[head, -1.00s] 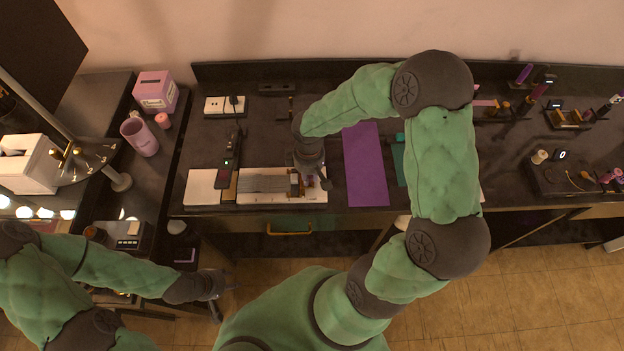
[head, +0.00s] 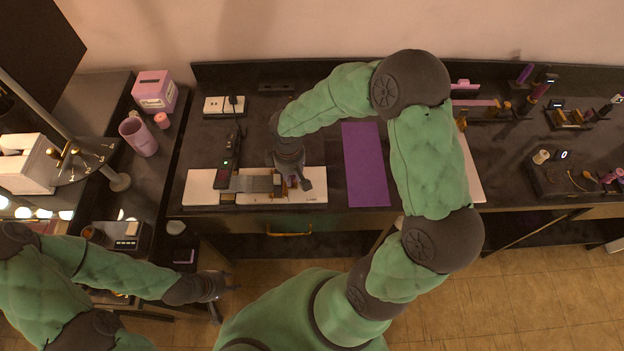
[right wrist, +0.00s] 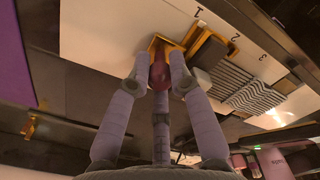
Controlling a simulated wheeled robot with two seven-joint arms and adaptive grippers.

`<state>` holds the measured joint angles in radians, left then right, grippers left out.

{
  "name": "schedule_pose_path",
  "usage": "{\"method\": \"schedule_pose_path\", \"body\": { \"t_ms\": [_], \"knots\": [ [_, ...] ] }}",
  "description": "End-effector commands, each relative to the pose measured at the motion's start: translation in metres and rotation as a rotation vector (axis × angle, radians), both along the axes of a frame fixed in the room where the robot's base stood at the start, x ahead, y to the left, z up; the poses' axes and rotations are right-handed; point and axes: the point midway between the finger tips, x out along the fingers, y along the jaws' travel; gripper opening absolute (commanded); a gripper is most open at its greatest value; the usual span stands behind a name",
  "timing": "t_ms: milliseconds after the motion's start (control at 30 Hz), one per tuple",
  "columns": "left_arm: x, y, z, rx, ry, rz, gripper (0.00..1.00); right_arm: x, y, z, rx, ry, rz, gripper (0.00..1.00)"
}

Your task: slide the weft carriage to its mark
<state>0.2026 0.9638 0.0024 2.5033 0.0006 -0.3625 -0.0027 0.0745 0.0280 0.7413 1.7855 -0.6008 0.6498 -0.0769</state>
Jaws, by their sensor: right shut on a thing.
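The weft carriage (right wrist: 203,48), a small wooden and yellow piece with a dark red knob (right wrist: 159,74), is on a white board (right wrist: 105,30) marked 1, 2 and 3. In the right wrist view it sits near the marks 1 and 2, beside a grey ribbed strip (right wrist: 248,92). My right gripper (right wrist: 160,80) is shut on the knob, its fingers around it. In the head view the gripper (head: 293,184) covers part of the carriage, and the board (head: 312,191) lies along the counter's front edge. My left gripper (head: 222,296) is open and empty, low in front of the cabinets.
A black handheld device (head: 227,165) stands just behind the board's left part. A purple mat (head: 365,165) lies to the right. A pink mug (head: 139,137) and pink box (head: 155,91) stand far left. Small stands with tools occupy the right counter.

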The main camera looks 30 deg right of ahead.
Motion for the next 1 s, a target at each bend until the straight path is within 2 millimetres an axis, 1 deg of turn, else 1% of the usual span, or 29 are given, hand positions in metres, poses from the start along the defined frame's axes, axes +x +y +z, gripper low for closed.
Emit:
{"method": "schedule_pose_path", "body": {
  "t_ms": [800, 1000],
  "knots": [
    [0.000, 0.000, -0.006, 0.000, 0.000, 0.000, 0.40, 0.022, 0.036, 0.000, 0.001, -0.002, 0.001, 0.00],
    [0.000, 0.000, -0.006, 0.000, 0.000, 0.000, 0.40, 0.024, 0.039, 0.000, 0.000, -0.001, 0.000, 0.00]
  ]
}}
